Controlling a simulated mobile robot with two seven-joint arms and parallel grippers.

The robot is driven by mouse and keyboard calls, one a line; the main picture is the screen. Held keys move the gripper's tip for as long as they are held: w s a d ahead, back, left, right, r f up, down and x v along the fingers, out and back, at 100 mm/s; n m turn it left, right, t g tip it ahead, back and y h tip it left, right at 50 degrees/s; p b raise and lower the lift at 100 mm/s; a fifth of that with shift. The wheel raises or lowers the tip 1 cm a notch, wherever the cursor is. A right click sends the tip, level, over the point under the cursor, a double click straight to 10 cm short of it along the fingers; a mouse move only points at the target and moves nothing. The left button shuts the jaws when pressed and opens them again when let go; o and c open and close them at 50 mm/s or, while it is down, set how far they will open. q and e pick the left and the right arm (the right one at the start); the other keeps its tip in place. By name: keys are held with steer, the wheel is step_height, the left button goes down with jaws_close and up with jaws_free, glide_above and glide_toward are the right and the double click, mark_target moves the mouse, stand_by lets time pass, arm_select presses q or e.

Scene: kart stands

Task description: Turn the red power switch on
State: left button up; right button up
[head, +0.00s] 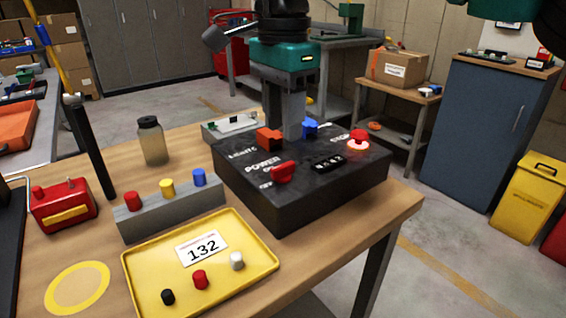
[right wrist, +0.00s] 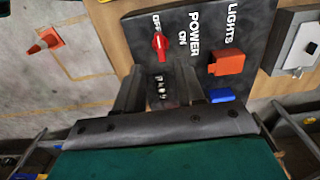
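The red power switch (head: 283,172) sits on the top of a black control box (head: 330,195), beside the printed words POWER, ON and OFF. It also shows in the right wrist view (right wrist: 160,45), with its narrow end toward the OFF label. My right gripper (head: 288,130) points down over the box, behind the switch in the head view. In the right wrist view its two fingers (right wrist: 160,88) are apart with nothing between them, and the switch lies beyond the fingertips. My left gripper is not in view.
The box also bears an orange LIGHTS switch (head: 268,139), a blue part (head: 310,129) and a glowing red STOP button (head: 358,142). A grey block with coloured knobs (head: 170,208) and a yellow tray (head: 215,262) stand to the left. A jar (head: 152,142) stands behind the block.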

mark_target(283, 165)
step_height(283, 165, down, 7)
steer(key=shift+f+b, duration=0.1)
steer(key=shift+b, duration=0.65)
steer(key=shift+c, duration=0.4)
jaws_close()
